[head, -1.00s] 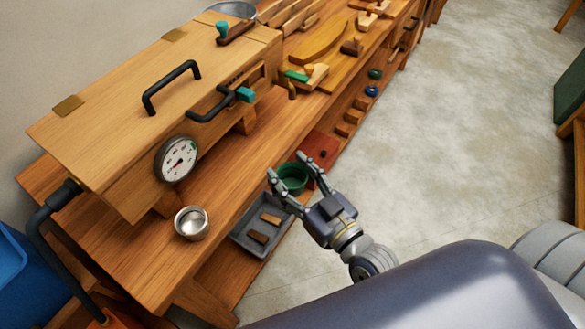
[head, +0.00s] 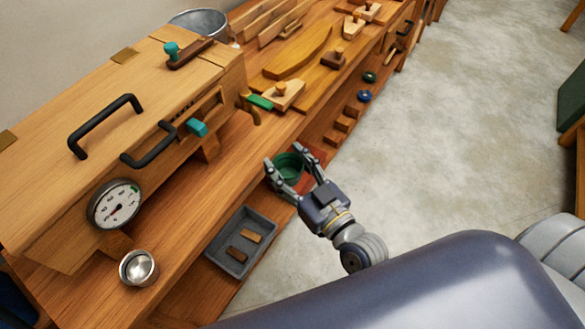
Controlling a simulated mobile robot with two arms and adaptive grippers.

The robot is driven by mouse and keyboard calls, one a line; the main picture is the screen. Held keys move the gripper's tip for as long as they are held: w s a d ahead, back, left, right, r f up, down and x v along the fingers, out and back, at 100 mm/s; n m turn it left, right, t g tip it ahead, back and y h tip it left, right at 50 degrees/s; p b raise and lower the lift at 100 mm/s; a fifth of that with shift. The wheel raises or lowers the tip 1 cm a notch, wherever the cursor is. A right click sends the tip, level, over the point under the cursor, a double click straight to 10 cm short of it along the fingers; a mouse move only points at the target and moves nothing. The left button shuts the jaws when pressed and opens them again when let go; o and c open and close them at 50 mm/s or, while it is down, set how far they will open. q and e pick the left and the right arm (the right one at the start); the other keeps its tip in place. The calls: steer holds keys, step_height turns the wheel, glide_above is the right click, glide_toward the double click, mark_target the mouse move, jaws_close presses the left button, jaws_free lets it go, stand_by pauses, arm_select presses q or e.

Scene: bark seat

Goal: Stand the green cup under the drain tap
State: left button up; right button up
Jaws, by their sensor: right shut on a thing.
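The green cup (head: 290,167) is upright between the fingers of my right gripper (head: 290,170), which is shut on it. Cup and gripper are by the front edge of the bench, beyond the grey tray. A small brass spout with a green lever (head: 256,113), which looks like the drain tap, sticks out at the far end of the wooden box (head: 150,75). The cup is nearer to me than this tap and apart from it. My left gripper is not in view.
A grey tray (head: 241,243) with two wooden pieces sits low at the bench front. Wooden planes and boards (head: 300,75) crowd the bench beyond the tap.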

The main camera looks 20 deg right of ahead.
mark_target(283, 161)
steer(key=shift+w+a+f+b, duration=0.15)
steer(key=shift+w+f+b, duration=0.7)
steer(key=shift+w, duration=0.4)
steer(key=w+f+b, duration=0.1)
steer(key=w, duration=0.1)
steer(key=shift+w+a+f+b, duration=0.3)
steer(key=shift+w+f+b, duration=0.05)
steer(key=shift+b, duration=0.05)
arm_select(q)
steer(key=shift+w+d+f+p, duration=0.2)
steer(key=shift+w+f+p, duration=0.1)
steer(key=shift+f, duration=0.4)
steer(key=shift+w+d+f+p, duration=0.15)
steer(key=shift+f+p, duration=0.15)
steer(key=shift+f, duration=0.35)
arm_select(e)
steer(key=shift+d+x, duration=0.15)
steer(key=shift+x, duration=2.2)
steer(key=shift+d+x, duration=0.2)
steer(key=shift+x, duration=2.15)
steer(key=shift+w, duration=0.1)
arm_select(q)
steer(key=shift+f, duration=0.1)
arm_select(e)
steer(key=shift+f, duration=0.25)
steer(key=o, duration=1.2)
steer(key=shift+c, duration=0.2)
